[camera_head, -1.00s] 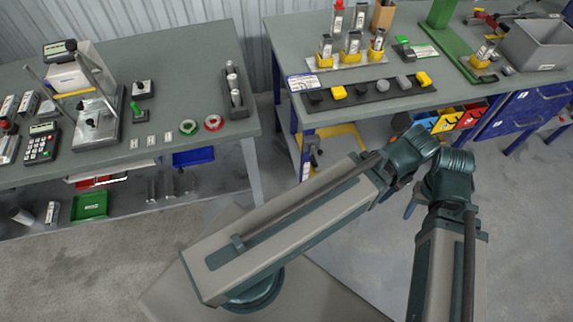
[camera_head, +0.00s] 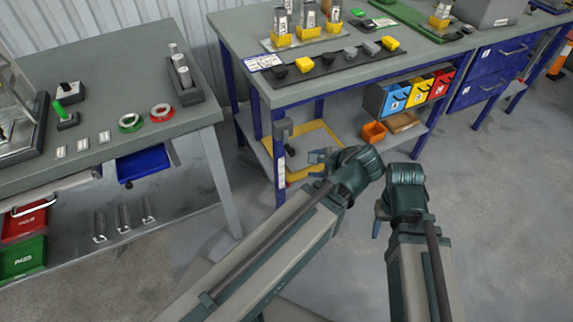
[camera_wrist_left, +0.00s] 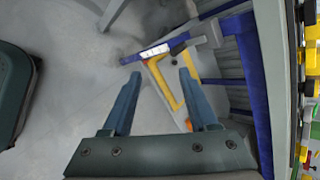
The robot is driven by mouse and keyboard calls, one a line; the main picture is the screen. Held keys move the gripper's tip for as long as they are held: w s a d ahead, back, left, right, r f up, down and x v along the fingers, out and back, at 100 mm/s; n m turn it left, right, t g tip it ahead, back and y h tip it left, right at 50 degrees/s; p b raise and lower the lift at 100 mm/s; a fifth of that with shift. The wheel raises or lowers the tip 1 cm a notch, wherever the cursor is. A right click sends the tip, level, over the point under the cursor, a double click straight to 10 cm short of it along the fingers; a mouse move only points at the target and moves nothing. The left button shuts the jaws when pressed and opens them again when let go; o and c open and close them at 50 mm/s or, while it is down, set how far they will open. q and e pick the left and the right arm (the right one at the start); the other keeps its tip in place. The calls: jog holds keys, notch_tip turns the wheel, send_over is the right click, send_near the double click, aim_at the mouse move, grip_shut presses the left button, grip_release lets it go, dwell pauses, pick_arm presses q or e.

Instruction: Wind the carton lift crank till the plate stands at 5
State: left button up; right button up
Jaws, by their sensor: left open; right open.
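A blue table leg (camera_head: 281,185) at the near left corner of the right-hand bench carries a white label strip and a grey bracket (camera_head: 283,128). A dark knob (camera_head: 291,149) shows beside it, perhaps the lift crank's handle. A yellow frame (camera_head: 322,143) is behind, low under the bench. The plate's reading is too small to tell. My left gripper (camera_head: 320,158) is open and empty, just right of the leg and apart from the knob. In the left wrist view, the knob (camera_wrist_left: 178,47) lies beyond the open fingers (camera_wrist_left: 159,73). My right gripper (camera_head: 379,214) is open, partly hidden by its wrist.
The bench top (camera_head: 420,55) holds moulds and blocks above my left gripper. Red, yellow and blue bins (camera_head: 418,90) hang under its edge. An orange bin (camera_head: 374,132) sits on the lower shelf. Another table (camera_head: 140,90) stands left. The floor in front is clear.

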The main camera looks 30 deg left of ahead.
pick_arm(q)
jog(key=w+a+f+m+t+y+b, duration=0.2)
jog(key=f+m+b, duration=0.4)
jog(key=b, duration=0.7)
jog(key=w+a+f+m+t+y+b, duration=0.3)
jog(key=f+m+b, duration=0.3)
jog(key=b, duration=0.8)
notch_tip(320, 180, down, 3)
jog(key=shift+w+r+t+y, duration=0.2)
jog(key=shift+w+t+y, duration=0.4)
jog(key=shift+t+y, duration=0.15)
pick_arm(e)
notch_tip(320, 180, down, 30)
jog(key=shift+f, duration=0.15)
pick_arm(q)
jog(key=shift+w, duration=0.1)
